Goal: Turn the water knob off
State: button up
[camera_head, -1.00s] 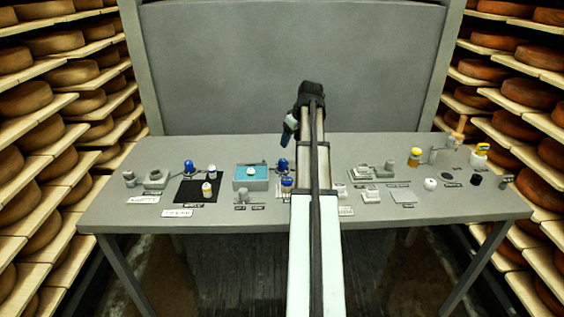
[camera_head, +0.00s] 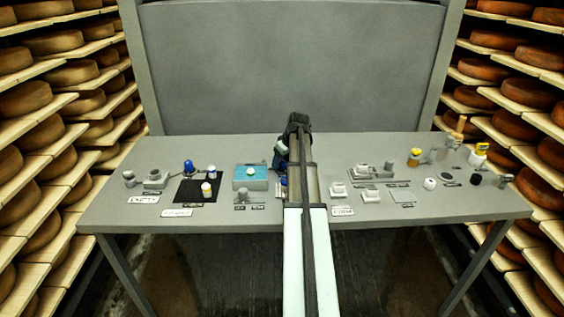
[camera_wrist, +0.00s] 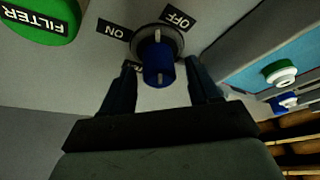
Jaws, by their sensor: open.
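The water knob (camera_wrist: 158,68), a blue cylinder on a dark round base, shows in the wrist view with white marks. An ON label (camera_wrist: 112,29) and an OFF label (camera_wrist: 178,18) are printed beside it, and another label is partly covered. My gripper (camera_wrist: 160,82) is open, with one dark blue finger on each side of the knob. I cannot tell whether the fingers touch it. In the head view my wrist and gripper (camera_head: 280,155) are low over the middle of the table and hide most of the knob.
A blue-topped box (camera_head: 250,185) stands just left of my gripper on the grey table (camera_head: 330,225). A green FILTER disc (camera_wrist: 40,15) lies near in the wrist view. Another blue knob (camera_head: 188,166) and a black mat (camera_head: 180,190) are farther left. Small fixtures crowd the right.

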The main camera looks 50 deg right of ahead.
jog(key=shift+w+f, duration=0.15)
jog(key=shift+f, duration=0.25)
jog(key=c, duration=1)
